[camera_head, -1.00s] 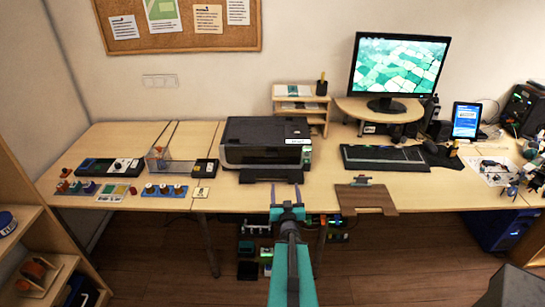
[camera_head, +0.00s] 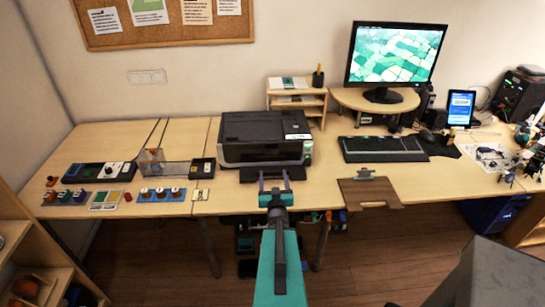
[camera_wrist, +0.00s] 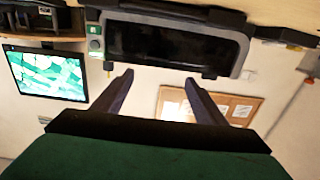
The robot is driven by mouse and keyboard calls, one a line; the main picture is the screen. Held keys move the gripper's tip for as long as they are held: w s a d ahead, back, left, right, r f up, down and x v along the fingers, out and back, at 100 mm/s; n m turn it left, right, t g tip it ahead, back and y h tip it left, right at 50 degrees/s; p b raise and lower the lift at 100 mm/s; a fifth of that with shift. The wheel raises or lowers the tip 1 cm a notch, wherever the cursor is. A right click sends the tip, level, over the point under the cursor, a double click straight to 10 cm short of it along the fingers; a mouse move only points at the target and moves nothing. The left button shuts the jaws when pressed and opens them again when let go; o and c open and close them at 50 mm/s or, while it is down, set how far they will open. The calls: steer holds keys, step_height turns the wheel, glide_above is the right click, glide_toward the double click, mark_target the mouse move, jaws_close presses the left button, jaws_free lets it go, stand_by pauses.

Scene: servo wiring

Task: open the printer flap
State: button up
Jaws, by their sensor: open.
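The black and grey printer (camera_head: 263,132) stands on the desk near the middle of the head view. A dark tray piece juts from its lower front. In the wrist view, which is upside down, the printer's front fills the top, with a dark front panel (camera_wrist: 170,45) in a grey frame. I cannot tell surely whether this panel is the flap. My gripper (camera_head: 274,177) is open and empty in front of the printer, level in the picture with the tray piece. Its two fingers (camera_wrist: 164,92) point towards the printer front and look apart from it.
A control panel (camera_head: 100,172) and small coloured parts lie on the desk to the left. A keyboard (camera_head: 384,149), a monitor (camera_head: 395,57) and a brown clipboard (camera_head: 369,190) are to the right. A small shelf (camera_head: 298,98) stands behind the printer's right side.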

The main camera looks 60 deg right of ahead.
steer(key=shift+s+d, duration=0.25)
steer(key=shift+d+f+b, duration=0.1)
steer(key=shift+d+b, duration=0.05)
steer(key=shift+b, duration=0.25)
steer(key=b, duration=0.7)
glide_toward(273, 153)
steer(key=shift+w+d+f+b, duration=0.1)
steer(key=shift+w+f+b, duration=0.1)
steer(key=shift+w+b, duration=0.25)
steer(key=d+b, duration=0.1)
steer(key=b, duration=0.4)
steer(key=shift+w, duration=0.4)
steer(key=d+b, duration=0.1)
steer(key=b, duration=0.6)
steer(key=shift+w, duration=0.15)
steer(key=shift+r+b+x, duration=0.2)
steer(key=shift+b+x, duration=0.75)
steer(key=shift+x, duration=1.85)
